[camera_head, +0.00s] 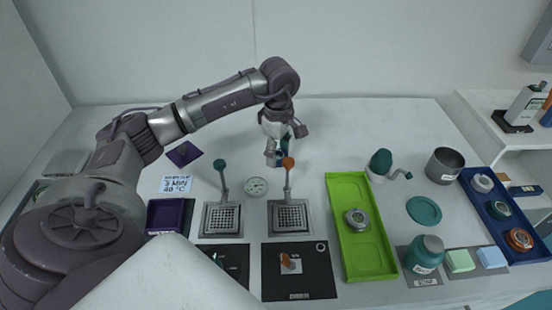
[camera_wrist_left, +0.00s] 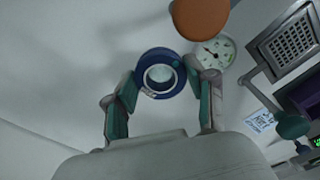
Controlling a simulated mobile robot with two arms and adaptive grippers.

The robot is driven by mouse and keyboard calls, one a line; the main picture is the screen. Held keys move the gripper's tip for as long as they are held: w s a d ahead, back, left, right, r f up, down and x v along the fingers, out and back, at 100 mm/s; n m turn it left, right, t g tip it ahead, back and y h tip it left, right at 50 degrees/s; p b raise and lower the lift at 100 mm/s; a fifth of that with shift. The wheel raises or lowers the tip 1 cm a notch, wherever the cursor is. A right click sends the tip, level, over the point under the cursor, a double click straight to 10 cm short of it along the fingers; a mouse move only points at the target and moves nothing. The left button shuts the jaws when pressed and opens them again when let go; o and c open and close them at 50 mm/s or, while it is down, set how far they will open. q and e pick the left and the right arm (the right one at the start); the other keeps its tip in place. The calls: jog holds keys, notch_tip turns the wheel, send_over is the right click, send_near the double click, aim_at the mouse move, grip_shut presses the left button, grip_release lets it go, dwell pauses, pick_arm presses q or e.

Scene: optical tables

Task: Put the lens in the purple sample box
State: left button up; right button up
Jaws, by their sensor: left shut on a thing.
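The lens, a round glass in a dark blue ring mount (camera_wrist_left: 147,90), sits between the fingers of my left gripper (camera_wrist_left: 158,92) in the left wrist view. The gripper (camera_head: 283,150) is shut on it above the back middle of the table in the head view, where the lens is mostly hidden by the fingers. The open purple sample box (camera_head: 165,216) stands at the left front in the head view, partly behind my arm. Its purple lid (camera_head: 184,153) appears to lie behind it. My right gripper is not in view.
An orange-knobbed stand (camera_head: 288,163) is just in front of the gripper, and a green-knobbed one (camera_head: 219,164) is left of it. A dial (camera_head: 255,186) lies between them. A green tray (camera_head: 339,200) is to the right. The back of the table is clear.

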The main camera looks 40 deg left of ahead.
aim_at(279, 173)
pick_arm(q)
jog(key=shift+f, duration=0.4)
jog(key=shift+w+f, duration=0.1)
jog(key=shift+f, duration=0.2)
notch_tip(279, 173, down, 3)
jog(key=shift+f+p, duration=0.1)
jog(key=shift+p, duration=0.25)
jog(key=shift+f, duration=0.25)
jog(key=o, duration=1)
jog(key=shift+r, duration=0.1)
jog(key=shift+o, duration=1.4)
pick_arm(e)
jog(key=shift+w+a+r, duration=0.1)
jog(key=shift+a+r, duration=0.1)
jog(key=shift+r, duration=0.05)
